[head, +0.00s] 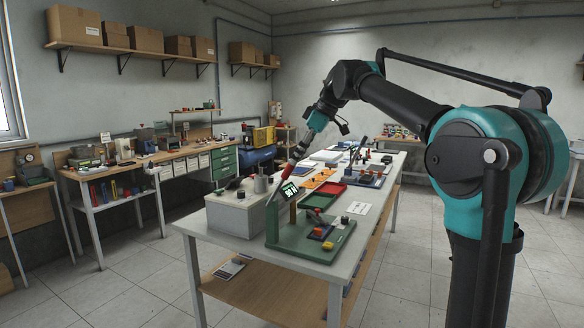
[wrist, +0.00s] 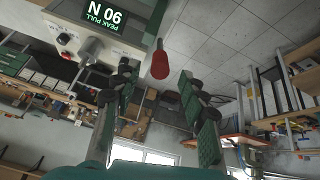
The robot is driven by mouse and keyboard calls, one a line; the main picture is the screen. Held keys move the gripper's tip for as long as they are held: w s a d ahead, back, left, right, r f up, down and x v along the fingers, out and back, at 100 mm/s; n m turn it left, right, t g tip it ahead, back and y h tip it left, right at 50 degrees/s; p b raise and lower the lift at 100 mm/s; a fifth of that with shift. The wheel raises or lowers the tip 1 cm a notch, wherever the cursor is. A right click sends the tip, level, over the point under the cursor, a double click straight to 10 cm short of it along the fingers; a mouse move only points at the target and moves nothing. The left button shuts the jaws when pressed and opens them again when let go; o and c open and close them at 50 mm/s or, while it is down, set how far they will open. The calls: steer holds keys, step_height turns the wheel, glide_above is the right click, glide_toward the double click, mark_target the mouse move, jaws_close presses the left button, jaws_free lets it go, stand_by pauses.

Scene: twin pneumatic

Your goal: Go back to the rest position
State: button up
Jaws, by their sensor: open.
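My gripper (head: 298,153) is above the near end of the long white table (head: 335,268). In the wrist view my gripper (wrist: 165,90) has its two fingers well apart. A red handle (wrist: 160,62) shows in the gap between them, with no finger seen touching it. The red handle (head: 287,171) stands above the table beside a tester with a lit display (head: 289,190). The wrist view shows this display (wrist: 100,14) upside down, reading PEAK PULL and apparently 90 N. The gripper's fingertips are small and partly unclear in the head view.
A green fixture (head: 282,234) and a white box (head: 232,215) stand at the table's near end. A workbench (head: 135,165) lines the left wall. Floor between them is clear.

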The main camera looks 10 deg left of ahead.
steer(key=shift+s+d+r, duration=0.15)
steer(key=shift+d+r, duration=0.2)
steer(key=shift+r, duration=0.25)
steer(key=s+d+f+m+t+h, duration=0.1)
steer(key=s+d+f+m, duration=0.3)
steer(key=d+f, duration=0.6)
steer(key=s+d+f+m+h, duration=0.25)
steer(key=d+f+m, duration=0.2)
steer(key=f, duration=0.85)
steer(key=s+d+f+m+h, duration=0.1)
steer(key=s+d+f+m, duration=0.3)
steer(key=s+f, duration=0.6)
steer(key=s+d+f+m+t+h, duration=0.1)
steer(key=s+d+f+m, duration=0.2)
steer(key=s+d+f, duration=0.6)
step_height(320, 180, down, 3)
steer(key=s, duration=0.2)
steer(key=shift+s+d+f+m, duration=0.15)
steer(key=shift+s+m, duration=0.15)
steer(key=shift+m, duration=0.05)
